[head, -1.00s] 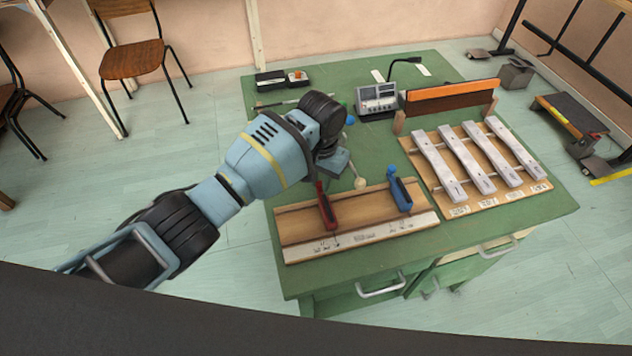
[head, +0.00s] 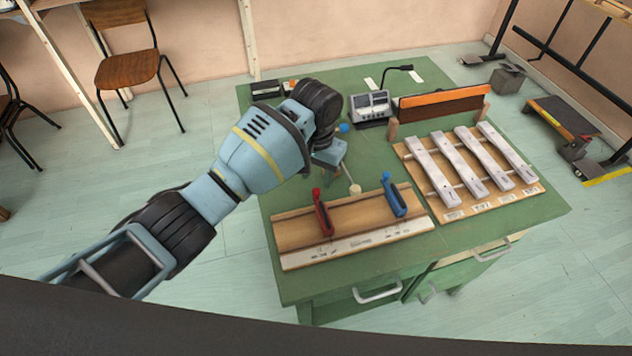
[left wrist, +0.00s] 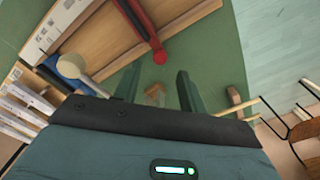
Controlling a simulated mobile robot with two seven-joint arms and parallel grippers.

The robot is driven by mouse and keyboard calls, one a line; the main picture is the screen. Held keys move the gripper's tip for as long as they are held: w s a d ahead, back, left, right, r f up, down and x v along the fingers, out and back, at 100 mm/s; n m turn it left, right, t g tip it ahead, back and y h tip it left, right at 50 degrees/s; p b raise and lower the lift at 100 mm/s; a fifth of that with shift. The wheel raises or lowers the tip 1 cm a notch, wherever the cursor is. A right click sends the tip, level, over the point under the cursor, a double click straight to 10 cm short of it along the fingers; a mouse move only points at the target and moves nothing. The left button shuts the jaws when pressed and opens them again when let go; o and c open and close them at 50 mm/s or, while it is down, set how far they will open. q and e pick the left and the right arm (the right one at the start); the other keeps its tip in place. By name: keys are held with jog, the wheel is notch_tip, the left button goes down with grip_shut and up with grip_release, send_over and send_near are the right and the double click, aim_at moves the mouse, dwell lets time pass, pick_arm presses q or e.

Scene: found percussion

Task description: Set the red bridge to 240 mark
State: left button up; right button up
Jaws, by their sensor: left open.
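The red bridge (head: 322,212) stands across the wooden board (head: 295,232), left of the blue bridge (head: 395,195). A pale strip with marks runs along the board's front; its numbers are too small to read. My left gripper (head: 333,166) is behind and above the red bridge, not touching it. In the left wrist view the open fingers (left wrist: 158,88) are empty, and the red bridge (left wrist: 147,28) lies beyond them, its round end towards the gripper. The blue bridge (left wrist: 54,72) is partly hidden there behind a cream mallet head (left wrist: 74,66). My right gripper is out of view.
The cream mallet head (head: 355,189) lies behind the board, between the bridges. A chime rack with several pale bars (head: 432,168) stands to the right on the green table (head: 470,250). A grey device (head: 371,105) and an orange-topped panel (head: 445,100) stand farther back.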

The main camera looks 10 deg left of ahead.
pick_arm(q)
jog(key=shift+r, duration=1.65)
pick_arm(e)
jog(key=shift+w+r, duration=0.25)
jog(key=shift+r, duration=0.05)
pick_arm(q)
jog(key=shift+f, duration=0.1)
